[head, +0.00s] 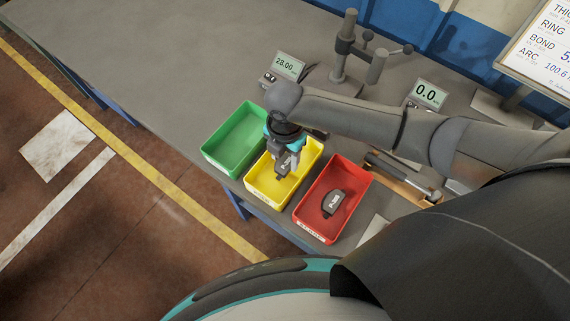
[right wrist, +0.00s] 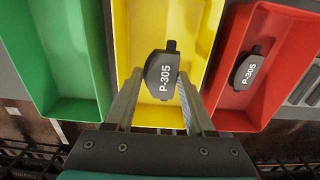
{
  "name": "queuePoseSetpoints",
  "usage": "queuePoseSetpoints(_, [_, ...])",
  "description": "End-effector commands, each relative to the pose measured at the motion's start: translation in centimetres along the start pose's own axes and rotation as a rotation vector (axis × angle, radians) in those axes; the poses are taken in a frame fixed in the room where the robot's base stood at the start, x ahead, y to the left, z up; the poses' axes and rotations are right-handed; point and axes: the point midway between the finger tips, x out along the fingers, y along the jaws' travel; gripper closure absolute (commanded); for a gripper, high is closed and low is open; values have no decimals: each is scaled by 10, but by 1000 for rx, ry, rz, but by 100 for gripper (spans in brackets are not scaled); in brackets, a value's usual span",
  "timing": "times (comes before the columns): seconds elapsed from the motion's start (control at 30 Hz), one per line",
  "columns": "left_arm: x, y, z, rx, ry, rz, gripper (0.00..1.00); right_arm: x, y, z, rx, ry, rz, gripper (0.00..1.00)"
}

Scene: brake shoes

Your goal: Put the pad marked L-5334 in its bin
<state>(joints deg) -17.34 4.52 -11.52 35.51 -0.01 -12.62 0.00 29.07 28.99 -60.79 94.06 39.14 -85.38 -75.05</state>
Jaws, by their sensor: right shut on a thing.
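My right gripper (head: 286,158) is shut on a dark brake pad (head: 281,169) over the yellow bin (head: 262,194). In the right wrist view the held pad (right wrist: 162,75) sits between the fingertips of the gripper (right wrist: 162,88), and its white marking reads P-305. A second dark pad (head: 333,203) lies in the red bin (head: 350,180); in the right wrist view that pad (right wrist: 247,70) also reads P-305. I see no marking L-5334 in either view. My left gripper is not in view.
A green bin (head: 232,145) stands left of the yellow one, and all three bins line the table's front edge. Behind them are a display reading 28.00 (head: 288,65), another reading 0.0 (head: 427,94), and a dark fixture with posts (head: 349,48). The table's far left is clear.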

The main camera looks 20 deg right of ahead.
Motion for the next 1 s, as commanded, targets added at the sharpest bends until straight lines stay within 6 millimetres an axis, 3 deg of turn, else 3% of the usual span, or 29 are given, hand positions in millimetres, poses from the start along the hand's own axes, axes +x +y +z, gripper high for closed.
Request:
queuePoseSetpoints(0.27, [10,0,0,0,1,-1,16,39,-1,0,1,0,-3,100])
queuePoseSetpoints(0.7, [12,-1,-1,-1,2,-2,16,45,0,0,0,0,-1,100])
queuePoseSetpoints(0.73, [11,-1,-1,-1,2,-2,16,44,-1,0,0,0,-2,43])
queuePoseSetpoints(1.0, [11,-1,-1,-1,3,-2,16,44,-1,0,0,0,-2,16])
